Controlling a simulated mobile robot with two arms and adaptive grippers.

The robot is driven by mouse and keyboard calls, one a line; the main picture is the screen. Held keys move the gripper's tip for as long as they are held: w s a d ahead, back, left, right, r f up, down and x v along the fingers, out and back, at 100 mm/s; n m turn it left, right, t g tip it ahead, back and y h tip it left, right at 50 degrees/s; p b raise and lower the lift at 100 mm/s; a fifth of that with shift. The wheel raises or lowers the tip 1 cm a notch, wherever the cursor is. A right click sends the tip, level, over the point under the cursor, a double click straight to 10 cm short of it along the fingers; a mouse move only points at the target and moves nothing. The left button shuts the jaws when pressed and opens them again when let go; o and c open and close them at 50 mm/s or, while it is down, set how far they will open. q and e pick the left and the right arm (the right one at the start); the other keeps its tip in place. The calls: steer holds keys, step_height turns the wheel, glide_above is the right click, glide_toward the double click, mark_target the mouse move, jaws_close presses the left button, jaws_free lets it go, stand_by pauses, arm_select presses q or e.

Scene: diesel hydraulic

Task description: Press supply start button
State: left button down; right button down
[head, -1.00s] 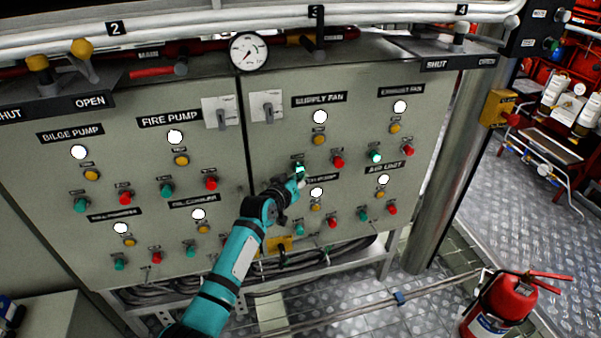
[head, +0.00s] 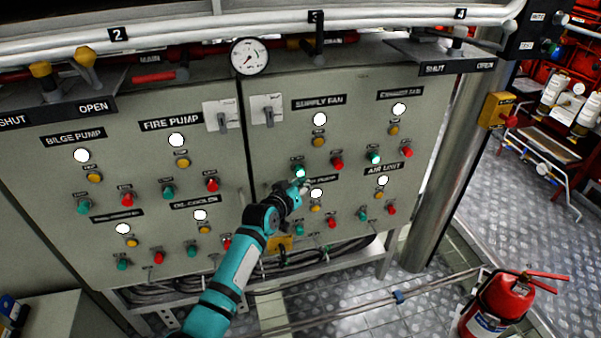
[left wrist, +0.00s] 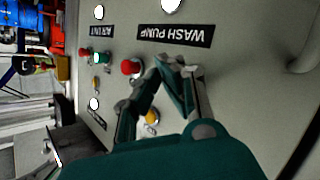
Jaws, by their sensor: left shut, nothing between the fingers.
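The supply fan group sits on the right panel under its SUPPLY FAN label (head: 319,102). It has a white lamp (head: 320,119), an amber lamp (head: 319,141), a green start button (head: 300,173) that looks bright, and a red stop button (head: 337,163). My left gripper (head: 301,184) is shut and empty, just below the green button in the head view; a gap to the panel is hard to judge. In the left wrist view, the shut fingers (left wrist: 166,64) are beside the red stop button (left wrist: 130,67), and the green start button is hidden. My right gripper is not in view.
The WASH PUMP label (left wrist: 177,35) and its lamp lie just below the supply fan buttons. The exhaust fan green button (head: 375,158) is to the right. A grey switch (head: 267,109) sticks out at upper left. A red extinguisher (head: 498,302) stands at lower right.

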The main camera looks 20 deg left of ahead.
arm_select(q)
steer(key=s+d+p, duration=0.1)
steer(key=s+p, duration=0.1)
steer(key=s+d+p, duration=0.1)
steer(key=s+p, duration=0.1)
steer(key=shift+d, duration=0.4)
stand_by(0.6)
steer(key=s+f+m+g, duration=0.1)
steer(key=s+f+g, duration=0.1)
steer(key=s+f, duration=0.75)
steer(key=s+a+f+m+g+y, duration=0.1)
steer(key=s+f+g, duration=0.35)
steer(key=f, duration=0.75)
steer(key=s+f+m+g, duration=0.1)
steer(key=s+f, duration=0.9)
steer(key=f, duration=0.1)
steer(key=s+a+f+m+g, duration=0.1)
steer(key=s+f, duration=0.3)
steer(key=s, duration=0.7)
steer(key=s+a+f+m+g, duration=0.1)
steer(key=s+f+g, duration=0.2)
steer(key=s, duration=0.9)
steer(key=s+a+f+m+g+y, duration=0.1)
steer(key=s+f+g, duration=0.1)
steer(key=s+f, duration=0.4)
steer(key=s, duration=0.5)
steer(key=shift+s+a+f, duration=0.2)
steer(key=shift+s+a, duration=0.05)
steer(key=shift+s, duration=0.05)
